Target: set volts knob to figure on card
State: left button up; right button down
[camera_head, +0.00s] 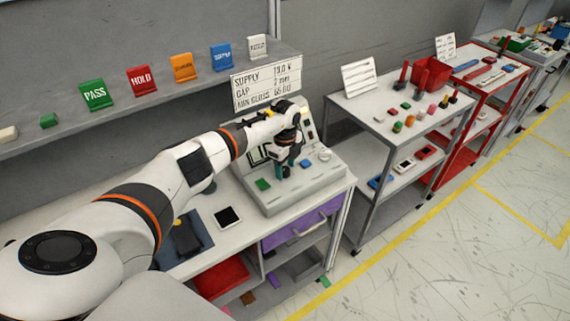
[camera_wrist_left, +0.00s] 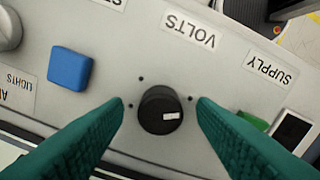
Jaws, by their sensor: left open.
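The volts knob (camera_wrist_left: 160,111) is a round black knob with a white mark, on a pale panel. In the left wrist view its mark lies toward the lower right of the knob, and small dark dots surround it. A VOLTS label (camera_wrist_left: 189,29) shows upside down above it. My left gripper (camera_head: 284,172) is open over the console (camera_head: 307,193). Its two green fingers stand either side of the knob, with a gap on both sides. The card (camera_head: 266,83) behind the console has a SUPPLY line that seems to read 13.0 V. My right gripper is not seen.
A blue button (camera_wrist_left: 69,68) and a grey knob (camera_wrist_left: 7,28) sit left of the volts knob in the wrist view. A green block (camera_wrist_left: 253,121) is on the right. A phone-like device (camera_head: 228,217) lies on the bench before the console.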

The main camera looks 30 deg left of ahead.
pick_arm(q)
jog(key=shift+f, duration=0.25)
jog(key=c, duration=1)
